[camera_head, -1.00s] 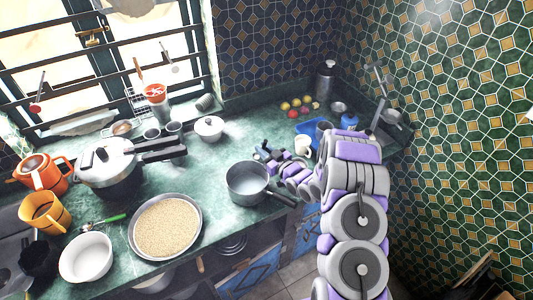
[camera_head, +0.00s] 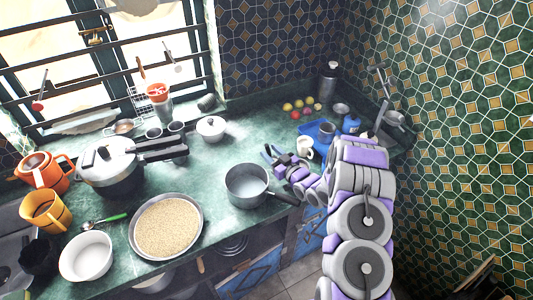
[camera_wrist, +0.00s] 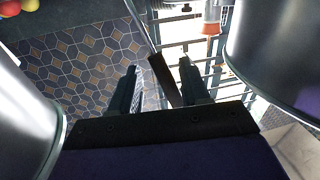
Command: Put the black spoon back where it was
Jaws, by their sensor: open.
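My gripper (camera_head: 268,152) is above the counter, just behind and right of the grey saucepan (camera_head: 247,184). In the wrist view its two dark fingers (camera_wrist: 158,66) stand apart, so it is open. A dark brown strip (camera_wrist: 166,82) shows between the fingers in that view. I cannot tell whether it is a utensil or part of the window edge behind. I cannot make out the black spoon for sure in either view. Utensils hang at the window bars, among them a brown one (camera_head: 141,68) and a silver one (camera_head: 175,67).
A pressure cooker (camera_head: 108,165), a tray of grain (camera_head: 168,226) and a white bowl (camera_head: 87,257) stand on the left of the counter. A white mug (camera_head: 304,148) and a blue tray (camera_head: 310,130) are close right of my gripper.

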